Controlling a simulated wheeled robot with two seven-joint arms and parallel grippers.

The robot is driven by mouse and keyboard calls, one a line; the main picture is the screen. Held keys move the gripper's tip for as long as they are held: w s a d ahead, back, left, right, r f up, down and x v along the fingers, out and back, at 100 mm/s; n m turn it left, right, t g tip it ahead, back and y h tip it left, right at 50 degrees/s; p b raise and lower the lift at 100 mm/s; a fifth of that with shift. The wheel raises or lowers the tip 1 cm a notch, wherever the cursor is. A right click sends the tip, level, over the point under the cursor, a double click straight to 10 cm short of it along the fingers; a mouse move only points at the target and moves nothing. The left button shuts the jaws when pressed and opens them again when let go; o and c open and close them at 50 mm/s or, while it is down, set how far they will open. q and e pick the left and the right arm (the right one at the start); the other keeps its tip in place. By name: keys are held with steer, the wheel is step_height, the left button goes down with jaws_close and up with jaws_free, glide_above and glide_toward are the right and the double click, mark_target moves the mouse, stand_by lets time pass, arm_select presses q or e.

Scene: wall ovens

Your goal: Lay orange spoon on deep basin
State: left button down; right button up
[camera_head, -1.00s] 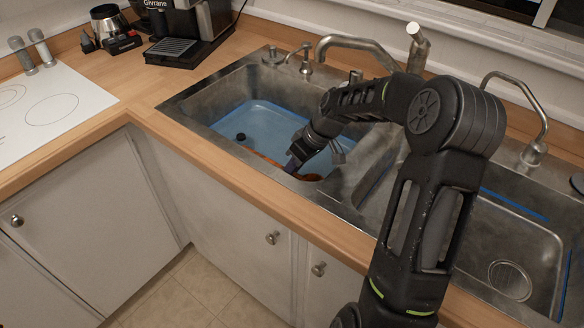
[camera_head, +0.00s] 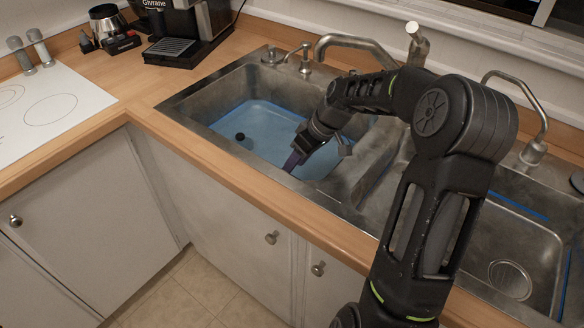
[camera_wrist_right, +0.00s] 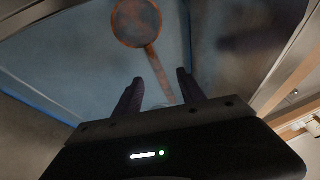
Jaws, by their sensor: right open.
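The orange spoon (camera_wrist_right: 137,23) shows in the right wrist view, with its round bowl at the top and its handle running down toward the space between my fingers. In the head view it is hidden, by the front rim or my gripper. The deep basin (camera_head: 215,107) is the left, blue-floored sink bowl. My right gripper (camera_head: 292,161) reaches down into its front right part. Its two dark fingers (camera_wrist_right: 160,76) are apart, and the handle looks free between or beyond them. I cannot tell whether the spoon touches the basin floor. My left gripper is out of view.
A shallower basin (camera_head: 490,235) lies to the right, beyond a divider. Faucets (camera_head: 350,42) stand along the back edge. A coffee machine (camera_head: 190,35) stands on the counter at the back left.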

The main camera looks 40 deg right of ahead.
steer(key=v, duration=0.5)
stand_by(0.4)
